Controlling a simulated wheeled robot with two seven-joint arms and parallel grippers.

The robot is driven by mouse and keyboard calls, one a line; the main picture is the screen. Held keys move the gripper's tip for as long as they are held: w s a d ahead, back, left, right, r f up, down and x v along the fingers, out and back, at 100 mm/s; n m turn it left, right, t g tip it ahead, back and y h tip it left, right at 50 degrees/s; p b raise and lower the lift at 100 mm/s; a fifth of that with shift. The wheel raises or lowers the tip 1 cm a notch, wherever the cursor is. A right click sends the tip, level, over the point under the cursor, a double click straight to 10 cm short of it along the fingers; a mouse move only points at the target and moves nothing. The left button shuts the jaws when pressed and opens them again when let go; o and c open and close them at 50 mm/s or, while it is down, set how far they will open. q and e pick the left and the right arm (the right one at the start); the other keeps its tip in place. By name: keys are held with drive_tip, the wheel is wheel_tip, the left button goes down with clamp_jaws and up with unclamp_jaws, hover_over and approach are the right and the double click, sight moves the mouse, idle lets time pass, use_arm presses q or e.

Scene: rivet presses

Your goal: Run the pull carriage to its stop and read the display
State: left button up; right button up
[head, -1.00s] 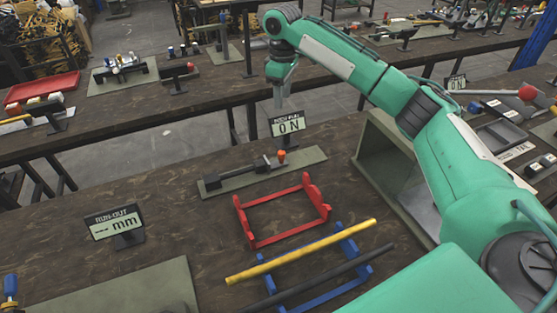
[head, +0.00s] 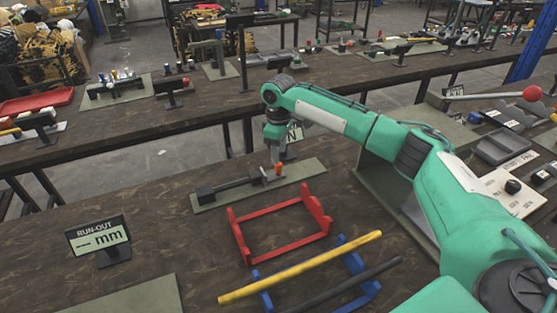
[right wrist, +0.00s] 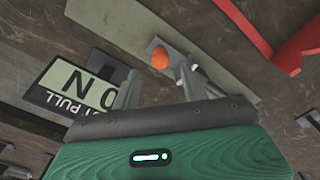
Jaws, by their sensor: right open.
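The pull carriage is a dark slide with an orange knob (head: 280,169) at the right end of a black rail (head: 225,186) on a grey-green plate (head: 312,168). The knob also shows in the right wrist view (right wrist: 160,57). The pull display (head: 294,137) stands behind, partly hidden by my right arm; in the wrist view its face (right wrist: 75,88) is upside down and reads 0 N. My right gripper (head: 275,157) points down right at the knob, open; in the wrist view (right wrist: 159,75) the knob lies between its fingertips, not gripped. My left gripper is out of view.
A run-out display (head: 98,240) showing dashes and mm stands at left. A red frame (head: 285,250) and a blue rack (head: 265,288) holding a yellow rod (head: 300,268) and a black rod lie in front.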

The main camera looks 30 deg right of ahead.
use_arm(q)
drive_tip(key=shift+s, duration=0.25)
use_arm(e)
drive_tip(key=shift+f, duration=2.15)
drive_tip(key=shift+c, duration=0.5)
